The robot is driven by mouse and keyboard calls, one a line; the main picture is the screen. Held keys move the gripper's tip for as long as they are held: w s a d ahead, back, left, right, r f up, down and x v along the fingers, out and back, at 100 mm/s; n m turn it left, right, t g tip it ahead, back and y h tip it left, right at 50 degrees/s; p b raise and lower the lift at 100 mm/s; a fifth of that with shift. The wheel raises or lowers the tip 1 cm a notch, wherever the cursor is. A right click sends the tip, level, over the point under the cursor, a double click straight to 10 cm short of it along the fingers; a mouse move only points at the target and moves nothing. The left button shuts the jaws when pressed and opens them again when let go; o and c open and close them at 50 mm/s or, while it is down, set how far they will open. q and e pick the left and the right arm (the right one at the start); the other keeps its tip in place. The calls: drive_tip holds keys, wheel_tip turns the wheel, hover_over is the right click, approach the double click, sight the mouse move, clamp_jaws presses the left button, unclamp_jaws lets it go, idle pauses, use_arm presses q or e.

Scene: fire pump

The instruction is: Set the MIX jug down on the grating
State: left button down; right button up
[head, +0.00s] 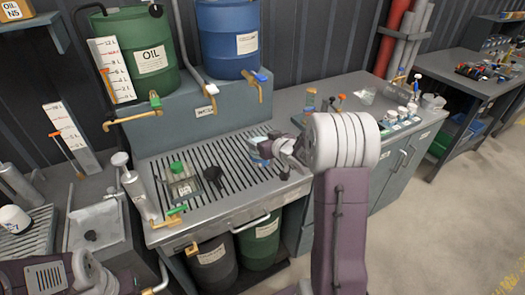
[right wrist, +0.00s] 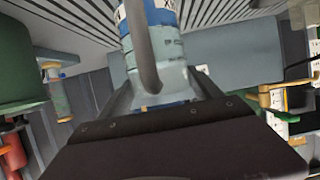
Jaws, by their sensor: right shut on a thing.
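The MIX jug (head: 257,149) is at the right part of the slotted metal grating (head: 235,185), mostly hidden by my right gripper (head: 276,150). In the right wrist view the jug (right wrist: 167,52) is pale and see-through, with a blue and white band showing part of a label, and a grey handle (right wrist: 143,45). The right gripper is shut on it. I cannot tell whether the jug touches the grating. My left arm (head: 45,277) shows at the lower left; its fingers are not clear.
Green OIL (head: 150,58) and blue (head: 228,40) drums stand behind, with taps reaching forward. The grating's middle is clear.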

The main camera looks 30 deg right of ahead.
wheel_tip(320, 180, down, 3)
drive_tip(key=shift+s+f+b, duration=0.1)
drive_tip(key=shift+f+b, duration=0.05)
drive_tip(key=shift+b, duration=0.4)
drive_tip(key=shift+f, duration=0.35)
drive_tip(key=shift+f, duration=0.1)
drive_tip(key=o, duration=2.1)
